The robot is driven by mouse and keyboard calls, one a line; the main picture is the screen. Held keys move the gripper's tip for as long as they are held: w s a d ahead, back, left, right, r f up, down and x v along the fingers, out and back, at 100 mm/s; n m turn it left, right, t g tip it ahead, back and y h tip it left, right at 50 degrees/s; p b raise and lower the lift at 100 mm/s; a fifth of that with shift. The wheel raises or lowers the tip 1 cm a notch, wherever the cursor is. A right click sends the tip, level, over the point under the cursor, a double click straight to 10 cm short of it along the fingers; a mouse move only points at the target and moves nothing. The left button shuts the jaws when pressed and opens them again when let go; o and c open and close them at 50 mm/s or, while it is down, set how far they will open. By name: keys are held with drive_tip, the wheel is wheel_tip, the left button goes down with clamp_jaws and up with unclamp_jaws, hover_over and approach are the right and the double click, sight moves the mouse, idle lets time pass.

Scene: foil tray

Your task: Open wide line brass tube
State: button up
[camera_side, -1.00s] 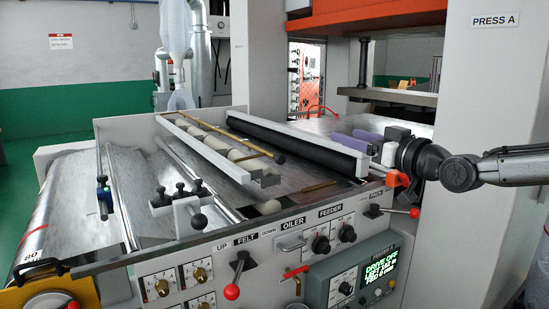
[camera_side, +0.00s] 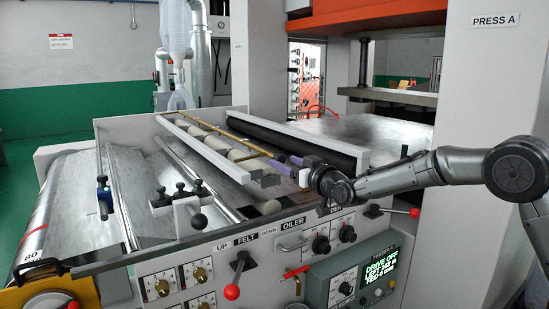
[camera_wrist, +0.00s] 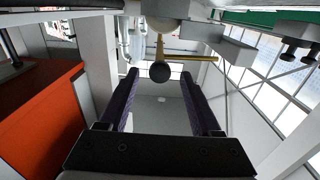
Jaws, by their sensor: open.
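The brass tube (camera_side: 235,139) runs diagonally above the row of pale rollers in the side view. In the wrist view its long part (camera_wrist: 159,47) points toward me and ends in a dark round tip (camera_wrist: 160,72). My gripper (camera_side: 283,162) is beside the near end of the tube, with its purple pads spread. In the wrist view the open gripper (camera_wrist: 160,77) has one pad left and one right of the dark tip, with clear space on both sides. Nothing is held. Whether the pads reach past the tip is hard to tell.
A black roller (camera_side: 300,146) lies close behind my gripper. The white front rail (camera_side: 205,150) and grey blocks stand to its left. The control panel with red-knobbed levers (camera_side: 232,291) is below. The flat metal bed (camera_side: 365,132) at the right is clear.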

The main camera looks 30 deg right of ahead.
sight(275, 157)
drive_tip(key=w, duration=0.6)
drive_tip(key=shift+w, duration=0.25)
clamp_jaws()
idle(1.2)
